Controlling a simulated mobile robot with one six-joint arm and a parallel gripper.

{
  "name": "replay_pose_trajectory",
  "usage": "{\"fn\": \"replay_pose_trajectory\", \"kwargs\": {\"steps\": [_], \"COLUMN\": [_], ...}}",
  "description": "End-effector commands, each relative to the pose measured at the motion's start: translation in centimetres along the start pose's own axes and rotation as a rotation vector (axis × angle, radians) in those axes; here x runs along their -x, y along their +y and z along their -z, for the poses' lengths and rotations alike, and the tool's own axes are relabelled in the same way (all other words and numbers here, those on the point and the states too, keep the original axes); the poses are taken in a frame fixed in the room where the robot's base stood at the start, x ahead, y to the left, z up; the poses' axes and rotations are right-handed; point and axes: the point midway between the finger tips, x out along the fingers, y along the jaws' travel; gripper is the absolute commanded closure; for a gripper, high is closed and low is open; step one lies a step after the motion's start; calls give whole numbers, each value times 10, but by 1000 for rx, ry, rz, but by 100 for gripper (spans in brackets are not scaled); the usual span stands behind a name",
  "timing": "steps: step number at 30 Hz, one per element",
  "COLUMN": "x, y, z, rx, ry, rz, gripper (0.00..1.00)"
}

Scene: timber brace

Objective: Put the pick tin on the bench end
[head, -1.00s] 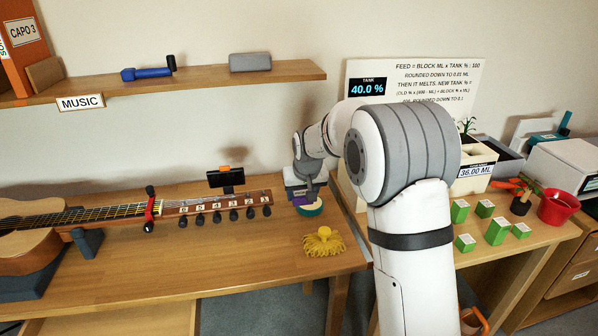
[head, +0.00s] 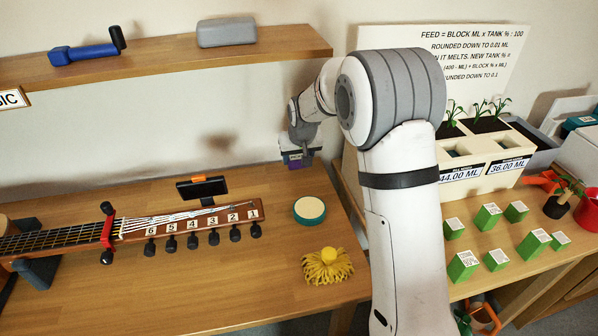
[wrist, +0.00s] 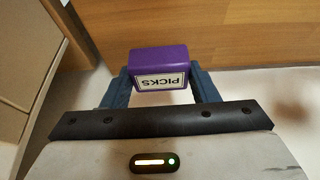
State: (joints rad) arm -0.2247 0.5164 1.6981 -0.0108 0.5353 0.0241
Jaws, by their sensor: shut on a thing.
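The purple pick tin (wrist: 158,62), with a white label reading PICKS, sits between the two blue-grey fingers of my gripper (wrist: 160,88) in the wrist view. My gripper (head: 299,158) is shut on it. In the head view only a small purple part of the tin (head: 294,157) shows below my wrist, behind the right end of the wooden bench (head: 262,220). The tin appears held above the bench's back edge; its exact height cannot be told.
A round teal-rimmed tin (head: 309,210) and a yellow tasselled thing (head: 327,266) stand on the bench end. A guitar (head: 75,238) lies left, with a dark device (head: 202,187) behind its headstock. Green blocks (head: 488,217) stand on the right table. A shelf (head: 170,58) hangs above.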

Motion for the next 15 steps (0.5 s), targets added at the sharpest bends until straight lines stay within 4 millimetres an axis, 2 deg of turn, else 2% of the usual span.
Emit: {"fn": "replay_pose_trajectory", "kwargs": {"steps": [1, 8, 15], "x": [-8, -26, -53], "y": [0, 2, 3], "z": [-4, -11, -22], "rx": [0, -3, -4], "ry": [-1, 0, 0], "rz": [0, -1, -2], "gripper": [72, 72, 72]}}
